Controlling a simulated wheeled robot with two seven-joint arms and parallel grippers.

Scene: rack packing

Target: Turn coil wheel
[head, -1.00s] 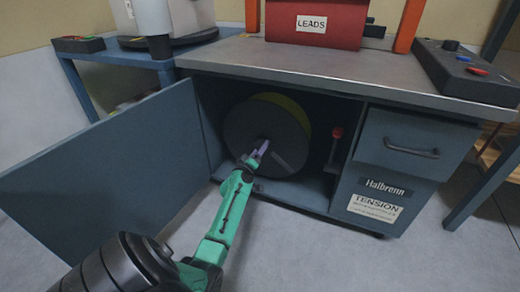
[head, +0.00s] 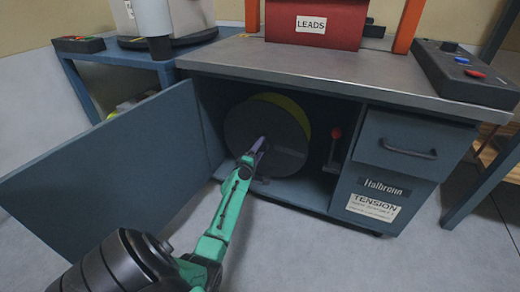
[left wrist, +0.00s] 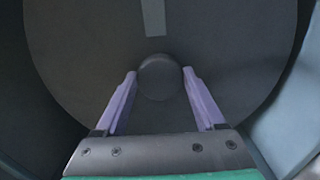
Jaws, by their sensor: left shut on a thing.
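The coil wheel (head: 248,122) is a large dark disc with a yellow-green rim band, upright inside the open cabinet. My left gripper (head: 261,142) reaches into the cabinet to the wheel's centre. Its purple fingers (left wrist: 159,85) are shut on the hub knob, one on each side. My right gripper is not in view.
The cabinet door (head: 120,170) stands open at the left of my arm. A lever with a red knob (head: 336,134) is right of the wheel, beside a drawer (head: 412,145). A red LEADS box (head: 315,25) and a control box (head: 468,75) stand on top.

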